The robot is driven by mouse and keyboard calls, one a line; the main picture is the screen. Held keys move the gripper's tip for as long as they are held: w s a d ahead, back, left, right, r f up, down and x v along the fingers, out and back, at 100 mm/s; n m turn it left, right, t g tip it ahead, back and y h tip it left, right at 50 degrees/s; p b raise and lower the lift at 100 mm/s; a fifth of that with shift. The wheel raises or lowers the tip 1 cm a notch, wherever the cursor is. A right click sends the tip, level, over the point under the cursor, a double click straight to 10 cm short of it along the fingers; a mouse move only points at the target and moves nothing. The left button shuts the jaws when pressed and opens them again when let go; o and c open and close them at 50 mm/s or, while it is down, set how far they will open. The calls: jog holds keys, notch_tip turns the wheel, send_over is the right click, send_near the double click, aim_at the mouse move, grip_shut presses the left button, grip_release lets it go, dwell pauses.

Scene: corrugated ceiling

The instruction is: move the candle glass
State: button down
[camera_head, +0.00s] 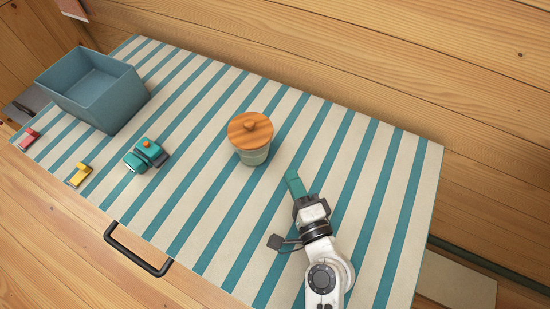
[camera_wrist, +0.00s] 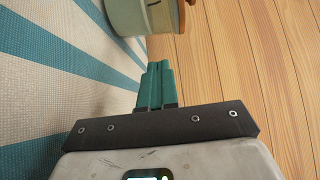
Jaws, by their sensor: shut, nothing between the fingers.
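The candle glass (camera_head: 252,155) is a pale green jar with a wooden knobbed lid. It stands upright on the striped cloth in the middle of the surface. In the wrist view the jar (camera_wrist: 134,16) shows at the top edge, cut off by the frame. My gripper (camera_head: 294,178) is to the right of the jar and a little nearer to me, apart from it. Its teal fingers also show in the wrist view (camera_wrist: 158,68), pressed together with nothing between them.
A blue-grey open bin (camera_head: 115,105) stands at the back left. A teal toy vehicle (camera_head: 146,155), a yellow block (camera_head: 80,174) and a red block (camera_head: 30,137) lie left of the jar. A black handle (camera_head: 137,254) is on the front edge. The cloth right of the jar is clear.

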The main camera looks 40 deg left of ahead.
aim_at(259, 155)
jog(key=x, duration=0.3)
jog(key=shift+a+r, duration=0.1)
jog(key=shift+a, duration=0.2)
jog(key=shift+s+a+p, duration=0.15)
jog(key=shift+a+p, duration=0.2)
jog(key=shift+a, duration=0.25)
jog(key=shift+s+a+p, duration=0.2)
jog(key=shift+a+p, duration=0.1)
jog(key=shift+a, duration=0.3)
jog(key=shift+s+a, duration=0.2)
jog(key=shift+a, duration=0.55)
jog(key=shift+a, duration=0.25)
jog(key=shift+s+a+p, duration=0.15)
jog(key=shift+s+a, duration=0.05)
jog(key=shift+a, duration=0.4)
jog(key=shift+s+a+p, duration=0.15)
jog(key=shift+s+a, duration=0.05)
jog(key=shift+a, duration=0.45)
jog(key=shift+d, duration=0.1)
jog(key=shift+w+d, duration=0.1)
